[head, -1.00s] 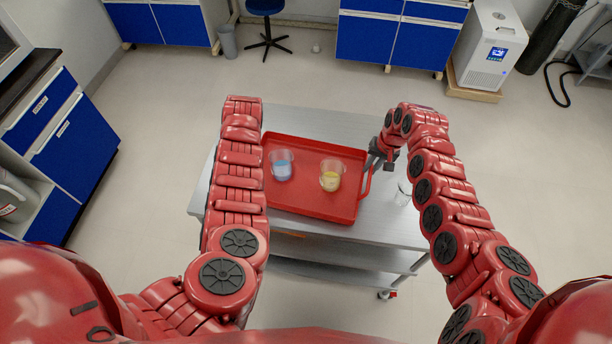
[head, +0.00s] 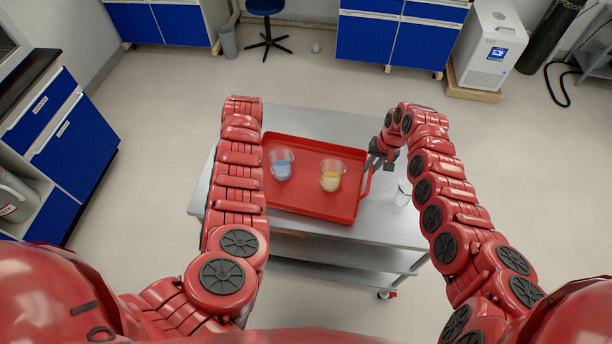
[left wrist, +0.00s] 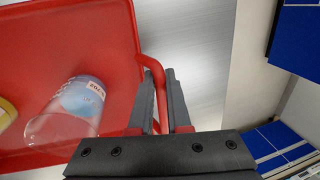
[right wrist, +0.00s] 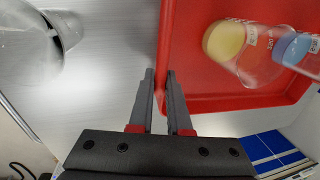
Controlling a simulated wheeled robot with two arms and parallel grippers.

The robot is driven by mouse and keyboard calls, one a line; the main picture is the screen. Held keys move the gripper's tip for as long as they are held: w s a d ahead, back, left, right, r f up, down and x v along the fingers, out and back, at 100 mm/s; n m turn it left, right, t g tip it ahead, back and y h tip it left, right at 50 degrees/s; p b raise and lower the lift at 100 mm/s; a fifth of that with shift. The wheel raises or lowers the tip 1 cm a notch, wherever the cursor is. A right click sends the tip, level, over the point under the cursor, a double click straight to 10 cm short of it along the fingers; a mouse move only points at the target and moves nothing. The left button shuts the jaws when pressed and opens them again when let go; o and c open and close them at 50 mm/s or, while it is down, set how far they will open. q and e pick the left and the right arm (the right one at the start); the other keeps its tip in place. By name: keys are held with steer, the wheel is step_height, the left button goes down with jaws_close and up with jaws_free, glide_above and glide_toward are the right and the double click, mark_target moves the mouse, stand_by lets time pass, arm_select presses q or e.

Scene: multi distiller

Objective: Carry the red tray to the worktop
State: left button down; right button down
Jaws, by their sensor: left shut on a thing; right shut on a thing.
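The red tray (head: 310,205) is over the metal cart, between my two arms. A beaker with blue liquid (head: 281,166) and a beaker with yellow liquid (head: 331,176) stand upright in it. My right gripper (head: 374,160) is shut on the tray's right handle; the right wrist view shows its fingers (right wrist: 160,88) around the handle at the tray's edge. My left gripper is hidden behind its arm in the head view. In the left wrist view its fingers (left wrist: 160,85) are shut on the tray's other handle (left wrist: 150,66). I cannot tell whether the tray touches the cart.
The metal cart (head: 390,228) has a clear glass vessel (head: 403,192) right of the tray; it also shows in the right wrist view (right wrist: 35,45). Blue cabinets with a dark worktop (head: 32,80) stand at the left. A blue stool (head: 266,8) stands at the back.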

steer(key=shift+r, duration=0.1)
